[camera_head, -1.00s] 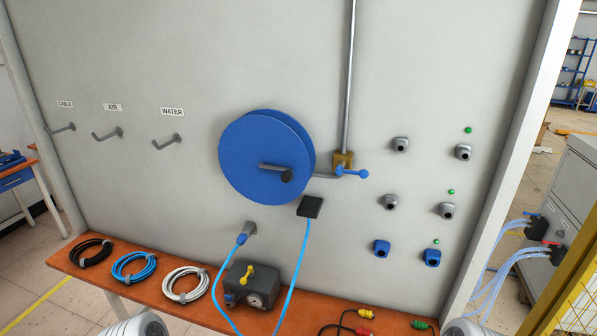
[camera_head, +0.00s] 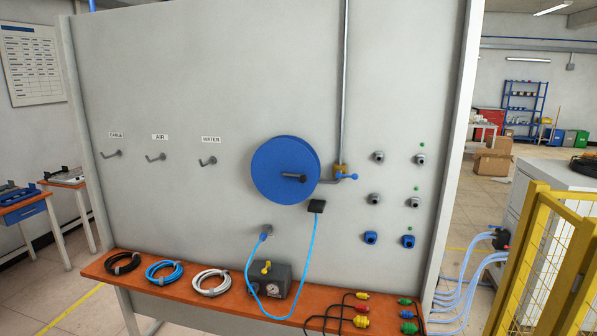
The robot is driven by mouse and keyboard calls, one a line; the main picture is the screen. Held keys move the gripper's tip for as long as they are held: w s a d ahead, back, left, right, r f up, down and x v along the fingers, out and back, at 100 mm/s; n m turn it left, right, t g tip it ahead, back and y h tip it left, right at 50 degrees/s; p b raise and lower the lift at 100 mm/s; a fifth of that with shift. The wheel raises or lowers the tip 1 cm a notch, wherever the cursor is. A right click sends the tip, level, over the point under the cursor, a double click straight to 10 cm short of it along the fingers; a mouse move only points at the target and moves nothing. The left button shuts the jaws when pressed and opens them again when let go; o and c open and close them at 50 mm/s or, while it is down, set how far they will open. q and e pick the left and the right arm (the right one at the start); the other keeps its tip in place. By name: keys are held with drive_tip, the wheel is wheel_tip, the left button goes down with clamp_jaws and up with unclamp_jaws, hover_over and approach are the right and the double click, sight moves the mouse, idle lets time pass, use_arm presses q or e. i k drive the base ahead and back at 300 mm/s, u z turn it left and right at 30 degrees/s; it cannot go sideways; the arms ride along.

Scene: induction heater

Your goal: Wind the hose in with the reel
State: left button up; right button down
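The blue reel (camera_head: 284,168) is mounted on the grey wall panel. Its dark crank handle (camera_head: 294,178) sticks out near the middle of its face. A light blue hose (camera_head: 312,258) hangs from the black guide (camera_head: 316,206) below the reel, loops down to the orange bench and rises to a blue fitting (camera_head: 265,235) on a wall stub. Neither of my grippers shows in the head view.
A grey box with a gauge and a yellow valve (camera_head: 269,278) stands on the orange bench (camera_head: 182,295). Black, blue and white coils lie to its left. Red and yellow connectors (camera_head: 361,308) lie to its right. Hooks labelled CABLE, AIR and WATER are on the panel. A yellow fence (camera_head: 543,245) stands at right.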

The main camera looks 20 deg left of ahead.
sight(286, 170)
drive_tip(key=u, duration=0.8)
drive_tip(key=i, duration=0.8)
drive_tip(key=u, duration=0.65)
